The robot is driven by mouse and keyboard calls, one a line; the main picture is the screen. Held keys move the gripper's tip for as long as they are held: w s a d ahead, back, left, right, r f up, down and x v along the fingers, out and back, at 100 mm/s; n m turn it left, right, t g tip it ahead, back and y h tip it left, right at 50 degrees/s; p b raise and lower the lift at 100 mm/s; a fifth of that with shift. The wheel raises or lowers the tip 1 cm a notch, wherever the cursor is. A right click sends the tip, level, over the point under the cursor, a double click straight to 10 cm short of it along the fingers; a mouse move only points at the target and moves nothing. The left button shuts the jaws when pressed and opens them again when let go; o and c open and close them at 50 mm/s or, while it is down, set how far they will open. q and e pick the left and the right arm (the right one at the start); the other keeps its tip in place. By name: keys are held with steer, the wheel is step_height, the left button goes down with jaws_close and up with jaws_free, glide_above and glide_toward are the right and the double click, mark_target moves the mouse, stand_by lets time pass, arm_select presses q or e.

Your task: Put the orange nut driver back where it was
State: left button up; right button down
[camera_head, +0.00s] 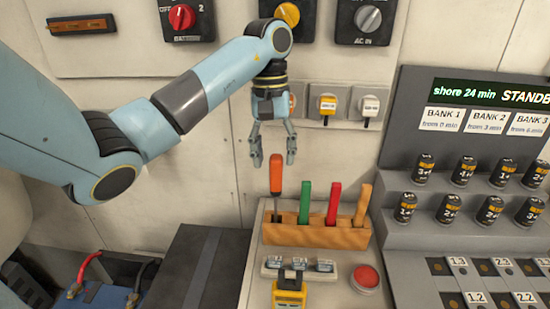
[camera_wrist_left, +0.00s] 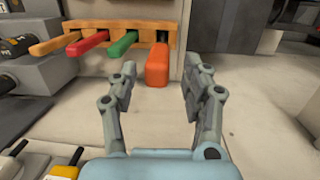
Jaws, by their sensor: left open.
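The orange nut driver (camera_head: 276,176) stands upright at the left end of the wooden rack (camera_head: 325,235), its dark shaft running down into the rack. Its orange handle (camera_wrist_left: 157,66) also shows in the left wrist view, beyond the fingertips. My left gripper (camera_head: 273,160) is open and empty, pointing down just above the handle's top. Its two fingers (camera_wrist_left: 158,82) are spread in the wrist view, with the handle seen between their tips. The lower end of the shaft is hidden in the rack. My right gripper is not in view.
Green (camera_head: 305,202), red (camera_head: 333,203) and orange-tan (camera_head: 362,205) handles stand in the rack to the right. A red button (camera_head: 366,277) and a yellow device (camera_head: 289,291) sit in front. Stepped battery shelves (camera_head: 450,235) stand to the right; the wall with switches is behind.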

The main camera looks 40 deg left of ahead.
arm_select(q)
steer(key=r+p, duration=0.2)
steer(key=r, duration=0.1)
steer(key=r+p, duration=0.1)
steer(key=shift+w+a+r, duration=0.15)
steer(key=shift+a+r, duration=0.05)
steer(key=shift+a, duration=0.05)
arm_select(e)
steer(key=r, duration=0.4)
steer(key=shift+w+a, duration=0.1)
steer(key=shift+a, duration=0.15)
arm_select(q)
steer(key=shift+f, duration=0.1)
